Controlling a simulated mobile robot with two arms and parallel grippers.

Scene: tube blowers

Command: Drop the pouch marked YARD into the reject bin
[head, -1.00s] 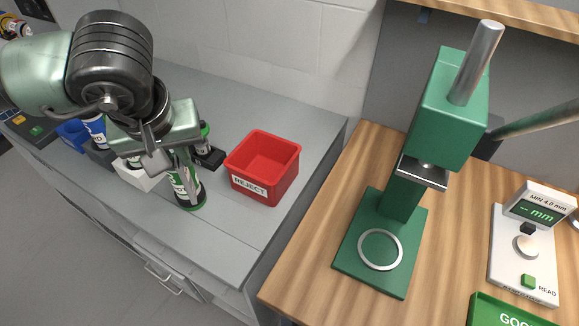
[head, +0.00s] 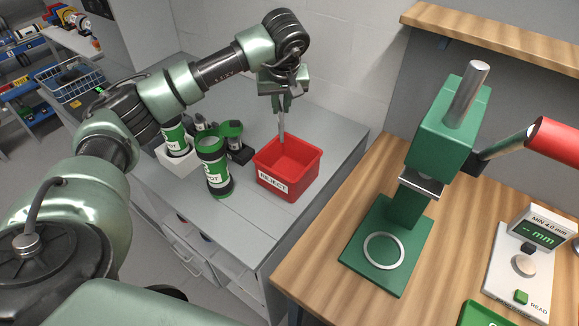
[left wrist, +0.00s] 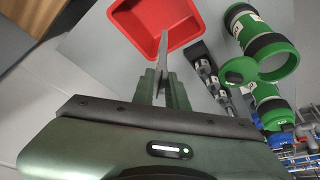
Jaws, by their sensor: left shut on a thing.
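My left gripper (head: 283,102) is above the red reject bin (head: 288,186), pointing down, and shut on a thin grey thing (head: 281,127). I see this thing nearly edge-on, so no marking can be read; it is probably the pouch. Its lower end reaches down to about the bin's rim in the head view. In the left wrist view the thin thing (left wrist: 162,58) stands out from between the fingers (left wrist: 163,88), in front of the bin (left wrist: 135,22). My right gripper is out of view.
A green and white tube (head: 215,168) stands left of the bin, with a green lid (head: 232,129) beside it. Another tube (head: 176,139) is in a white holder (head: 178,162). A green press (head: 445,130) and gauge (head: 520,270) stand on the wooden table at right.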

